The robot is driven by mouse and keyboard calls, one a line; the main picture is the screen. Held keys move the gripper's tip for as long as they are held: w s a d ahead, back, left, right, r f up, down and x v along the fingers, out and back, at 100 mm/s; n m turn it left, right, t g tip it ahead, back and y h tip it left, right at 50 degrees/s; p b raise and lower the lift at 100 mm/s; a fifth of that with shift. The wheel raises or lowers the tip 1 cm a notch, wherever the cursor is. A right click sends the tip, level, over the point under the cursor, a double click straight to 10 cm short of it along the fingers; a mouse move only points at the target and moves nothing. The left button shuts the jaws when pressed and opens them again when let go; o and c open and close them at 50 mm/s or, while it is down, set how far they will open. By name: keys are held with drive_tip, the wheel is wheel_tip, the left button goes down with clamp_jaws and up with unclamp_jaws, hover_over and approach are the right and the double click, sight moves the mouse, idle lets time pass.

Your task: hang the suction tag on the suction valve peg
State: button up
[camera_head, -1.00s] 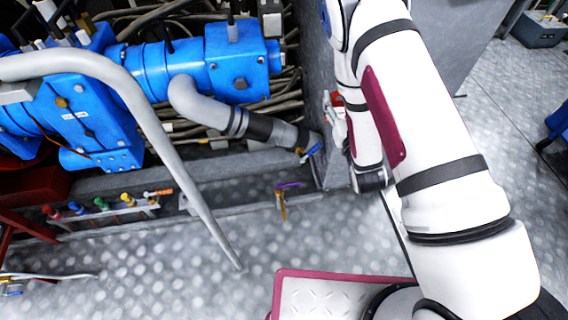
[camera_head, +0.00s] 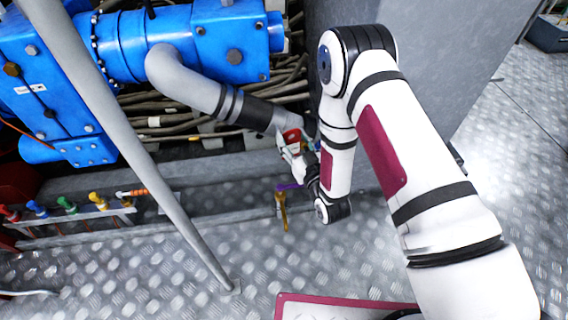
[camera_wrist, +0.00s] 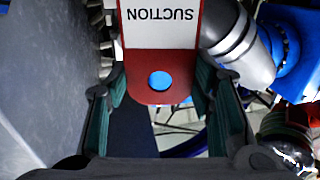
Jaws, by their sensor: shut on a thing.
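My gripper (camera_wrist: 160,92) is shut on the suction tag (camera_wrist: 160,28), a red plate with a white SUCTION label, upside down in the wrist view. A round blue spot shows near the tag's lower end; I cannot tell whether it is a peg in a hole or something blue behind. In the head view, the red tag (camera_head: 291,135) is in my gripper (camera_head: 292,148), beside the lower end of the grey suction pipe (camera_head: 262,113). The blue-handled valve there is mostly hidden by my gripper. The peg cannot be made out.
A brass valve with a purple handle (camera_head: 282,203) stands just below my gripper. A slanted grey pipe (camera_head: 150,165) crosses the left. A blue pump (camera_head: 210,45) and hoses lie behind. A grey wall (camera_head: 420,50) is at the right. Several coloured fittings (camera_head: 68,205) line the lower left.

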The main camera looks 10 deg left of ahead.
wheel_tip(320, 180, down, 5)
drive_tip(key=a+b, duration=0.3)
drive_tip(key=b, duration=0.1)
approach(275, 127)
drive_tip(key=shift+n+y, duration=0.3)
drive_tip(key=shift+y, duration=0.1)
drive_tip(key=shift+r+x, duration=0.2)
drive_tip(key=shift+x, duration=1.15)
drive_tip(key=shift+r+x, duration=0.25)
drive_tip(key=shift+x, duration=1.1)
drive_tip(key=shift+w+a+f+b, duration=0.15)
drive_tip(key=shift+w+f+b, duration=0.45)
drive_tip(key=shift+b, duration=0.35)
drive_tip(key=shift+w+r, duration=0.1)
drive_tip(key=o, duration=1)
